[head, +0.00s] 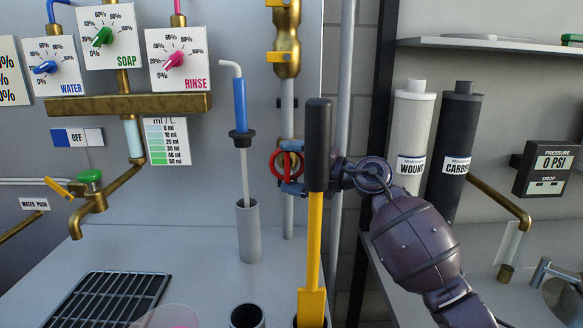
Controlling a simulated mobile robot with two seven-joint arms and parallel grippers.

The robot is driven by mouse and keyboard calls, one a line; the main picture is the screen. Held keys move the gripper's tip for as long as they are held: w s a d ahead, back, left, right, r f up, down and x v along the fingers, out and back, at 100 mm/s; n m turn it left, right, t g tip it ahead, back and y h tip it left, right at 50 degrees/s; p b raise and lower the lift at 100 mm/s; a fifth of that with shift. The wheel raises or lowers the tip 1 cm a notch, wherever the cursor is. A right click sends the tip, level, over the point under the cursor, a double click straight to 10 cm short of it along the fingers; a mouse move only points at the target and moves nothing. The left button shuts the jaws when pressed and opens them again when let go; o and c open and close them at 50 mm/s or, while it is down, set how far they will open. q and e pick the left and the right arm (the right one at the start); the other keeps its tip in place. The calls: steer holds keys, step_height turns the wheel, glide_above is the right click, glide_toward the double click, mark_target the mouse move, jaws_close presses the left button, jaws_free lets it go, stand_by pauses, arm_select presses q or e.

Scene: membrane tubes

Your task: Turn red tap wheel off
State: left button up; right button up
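The red tap wheel (275,164) is on the vertical grey pipe left of centre, below the brass fitting. My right gripper (293,167) reaches in from the right, behind the black-handled yellow lever (314,245). Bluish finger parts show near the upper and lower right side of the wheel, with part of the red rim between them. I cannot tell whether the fingers press on the wheel. My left gripper is not in view.
The yellow lever stands upright in front of my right gripper. A grey tube holder (249,232) with a blue-handled rod (240,105) is left of the wheel. White (411,138) and dark (454,138) filter cylinders stand at right. A brass tap (96,202) is at left.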

steer(key=shift+y, duration=0.4)
steer(key=shift+f+m+t+y, duration=0.15)
steer(key=shift+m+t+y, duration=0.25)
steer(key=shift+f+m+t+y, duration=0.15)
steer(key=shift+m+t+y, duration=0.25)
steer(key=shift+y, duration=0.2)
steer(key=shift+f+m+t+y+b, duration=0.15)
steer(key=shift+m+t+y+b, duration=0.3)
steer(key=shift+m+t+y, duration=0.55)
steer(key=shift+y, duration=0.1)
steer(key=shift+b, duration=0.3)
